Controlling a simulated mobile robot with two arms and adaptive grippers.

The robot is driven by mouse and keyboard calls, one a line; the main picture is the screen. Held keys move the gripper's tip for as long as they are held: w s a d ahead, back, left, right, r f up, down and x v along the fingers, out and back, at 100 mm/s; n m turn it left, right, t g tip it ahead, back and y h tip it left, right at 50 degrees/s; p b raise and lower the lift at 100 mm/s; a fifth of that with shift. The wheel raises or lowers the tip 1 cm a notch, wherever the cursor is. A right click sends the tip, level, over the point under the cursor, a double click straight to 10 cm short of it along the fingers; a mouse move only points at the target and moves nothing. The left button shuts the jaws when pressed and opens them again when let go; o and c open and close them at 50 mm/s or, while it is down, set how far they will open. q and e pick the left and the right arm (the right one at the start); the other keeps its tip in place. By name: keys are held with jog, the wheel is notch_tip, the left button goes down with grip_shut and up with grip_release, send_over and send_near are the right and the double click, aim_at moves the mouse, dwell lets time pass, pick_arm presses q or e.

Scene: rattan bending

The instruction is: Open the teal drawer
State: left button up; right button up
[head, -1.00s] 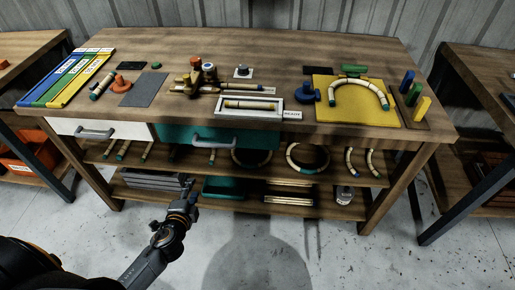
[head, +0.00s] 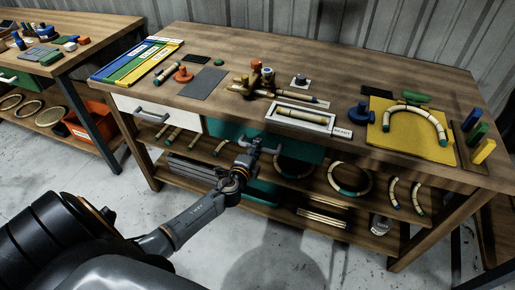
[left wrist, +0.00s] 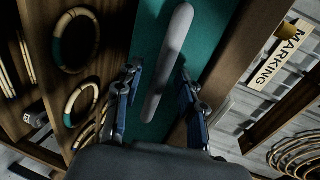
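The teal drawer (head: 300,150) is under the front edge of the workbench and looks shut, its front flush beneath the top. Its grey bar handle (left wrist: 168,65) runs lengthwise through the left wrist view, in front of the teal drawer face (left wrist: 148,35). My left gripper (head: 248,152) is at the drawer front and covers part of the handle in the head view. In the left wrist view its two fingers (left wrist: 158,88) are apart, one on each side of the handle, with gaps visible. My right gripper is not in view.
A white drawer (head: 155,112) with a grey handle is left of the teal one. The workbench top (head: 230,65) holds rattan pieces, a yellow board (head: 408,145) and tools. Rattan rings (head: 349,178) are on the shelf below. An orange bin (head: 92,123) is at the left.

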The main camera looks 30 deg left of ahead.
pick_arm(q)
jog(key=shift+w+a+f, duration=0.1)
jog(key=shift+w, duration=0.45)
grip_shut()
jog(key=shift+s+f, duration=0.1)
